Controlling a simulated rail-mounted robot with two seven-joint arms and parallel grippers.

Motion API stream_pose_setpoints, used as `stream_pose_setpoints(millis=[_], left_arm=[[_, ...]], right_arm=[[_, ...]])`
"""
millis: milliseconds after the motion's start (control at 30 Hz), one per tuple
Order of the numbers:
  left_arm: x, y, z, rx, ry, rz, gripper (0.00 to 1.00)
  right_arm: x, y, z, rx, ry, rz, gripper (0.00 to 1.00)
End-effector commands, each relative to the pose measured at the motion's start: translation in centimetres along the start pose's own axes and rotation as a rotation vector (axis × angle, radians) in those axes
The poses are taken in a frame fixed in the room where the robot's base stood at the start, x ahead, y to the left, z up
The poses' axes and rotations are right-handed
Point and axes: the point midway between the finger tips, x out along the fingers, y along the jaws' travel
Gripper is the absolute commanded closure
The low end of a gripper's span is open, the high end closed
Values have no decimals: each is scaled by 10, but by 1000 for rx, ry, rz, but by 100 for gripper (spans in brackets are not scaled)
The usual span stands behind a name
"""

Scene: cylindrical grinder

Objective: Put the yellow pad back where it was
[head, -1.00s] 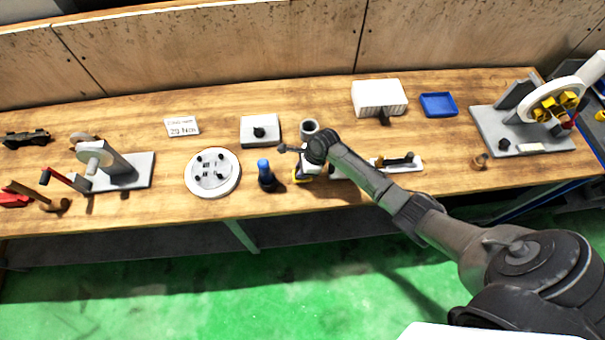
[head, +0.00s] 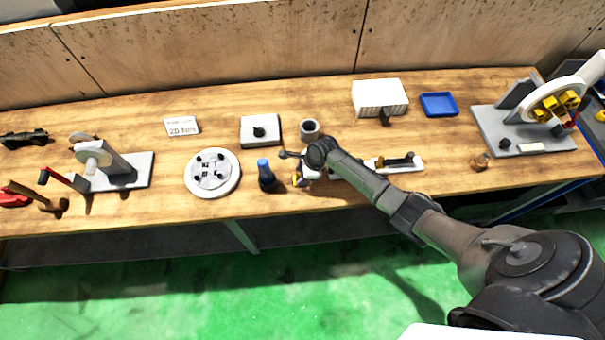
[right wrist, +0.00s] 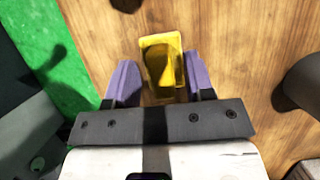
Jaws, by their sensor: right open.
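The yellow pad (right wrist: 161,64) lies on the wooden bench in the right wrist view. My right gripper (right wrist: 160,80) is open, with one purple finger on each side of the pad. I see a narrow gap beside each finger, and I cannot tell whether either touches the pad. In the head view the right gripper (head: 308,175) is low over the front part of the bench, and my wrist hides most of the pad. A bit of yellow (head: 296,180) shows at its left side. My left gripper is not in view.
A blue-topped bottle (head: 266,175) stands just left of the gripper, and a grey cup (head: 309,130) stands behind it. A round white plate (head: 212,173) is farther left. A blue tray (head: 438,104) and a grinder fixture with yellow pieces (head: 556,103) are at the right.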

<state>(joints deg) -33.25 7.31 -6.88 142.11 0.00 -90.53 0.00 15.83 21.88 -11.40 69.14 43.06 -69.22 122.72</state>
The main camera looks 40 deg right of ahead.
Motion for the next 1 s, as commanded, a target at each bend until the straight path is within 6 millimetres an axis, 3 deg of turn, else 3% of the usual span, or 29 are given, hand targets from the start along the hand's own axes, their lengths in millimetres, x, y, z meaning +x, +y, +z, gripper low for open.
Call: stream_pose_setpoints(millis=[233, 700, 1000], left_arm=[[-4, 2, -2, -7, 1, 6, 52], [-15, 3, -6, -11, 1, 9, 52], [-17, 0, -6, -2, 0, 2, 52]], right_arm=[[-16, 0, 1, -1, -1, -1, 52], [-96, 0, 1, -1, -1, -2, 52], [-119, 0, 0, 0, 0, 0, 52]])
